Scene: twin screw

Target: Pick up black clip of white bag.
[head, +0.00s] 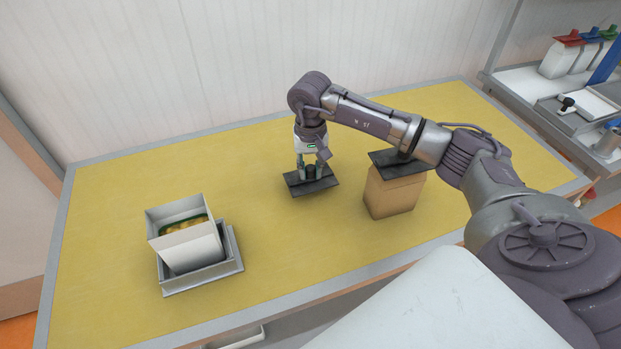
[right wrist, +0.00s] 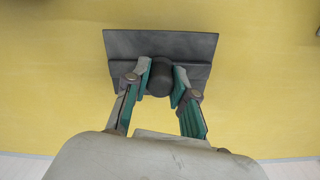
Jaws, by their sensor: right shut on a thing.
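A black clip (head: 325,185), a flat dark plate with a round knob, is below my right gripper (head: 310,171) at the middle of the table. My right gripper is shut on the clip's knob, with the fingertips on either side of it. In the right wrist view the clip (right wrist: 120,47) shows as a dark rectangle, with its knob between the green-padded fingers. I cannot tell whether the clip touches the table. The white bag (head: 193,250) stands open at the left, with yellowish contents visible inside. My left gripper is not in view.
The white bag stands in a grey tray (head: 236,262). A brown bag (head: 392,195) with another dark clip (head: 380,160) on top stands right of my gripper, beneath my right arm. The yellow table (head: 120,195) is otherwise largely clear. White bags with coloured clips (head: 562,58) stand on a far-right shelf.

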